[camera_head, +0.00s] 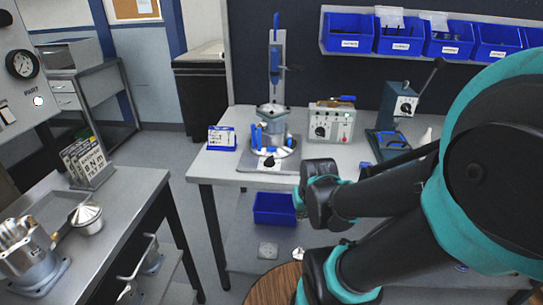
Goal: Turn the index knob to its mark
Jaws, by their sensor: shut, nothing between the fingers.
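A small black knob (269,162) sits at the front of a round metal fixture (273,135) with blue clamps on the workbench. Another dark knob (320,131) is on the face of a pale control box (343,126) just right of it. I cannot tell which is the index knob, and any mark is too small to see. My black and teal arm reaches in from the right, with joints in front of the bench. My gripper's fingers do not show in this view.
The workbench (222,165) also carries a small blue-framed card stand (221,138) and a lever press (397,115). Blue bins (349,32) hang behind. A side table (137,182) at left holds metal parts and a sign rack. Grey floor lies between them.

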